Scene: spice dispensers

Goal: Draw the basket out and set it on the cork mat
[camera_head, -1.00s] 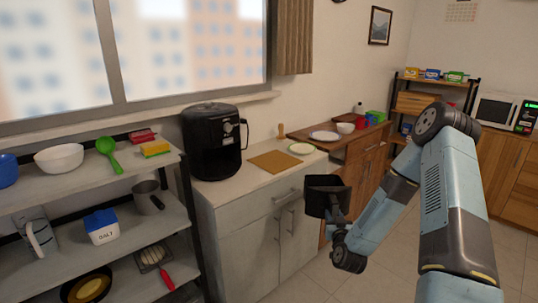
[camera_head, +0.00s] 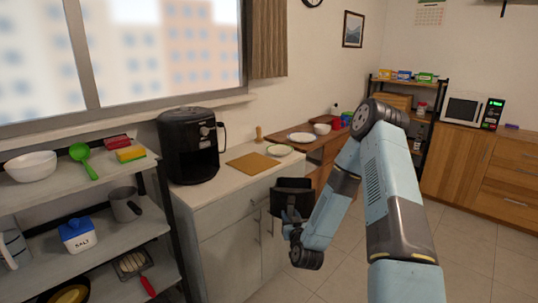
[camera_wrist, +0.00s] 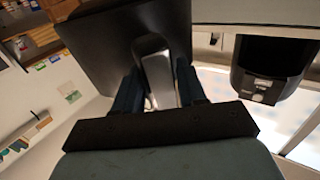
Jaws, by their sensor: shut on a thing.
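My gripper (camera_head: 293,224) is shut on the grey handle (camera_wrist: 156,70) of the black basket (camera_head: 294,197). In the wrist view the fingers sit on both sides of the handle, and the dark basket (camera_wrist: 105,50) fills the upper middle. The basket is held in the air in front of the counter's right part. Its inside cannot be made out. The cork mat (camera_head: 254,163) lies flat and bare on the counter, to the basket's upper left in the head view. The black air fryer (camera_head: 188,145) stands left of the mat, its front showing a dark opening.
The pale counter (camera_head: 211,188) has cabinet doors with handles below. A shelf rack (camera_head: 120,172) with a bowl, a green spoon and a salt box stands at left. Open floor (camera_head: 330,282) lies at right.

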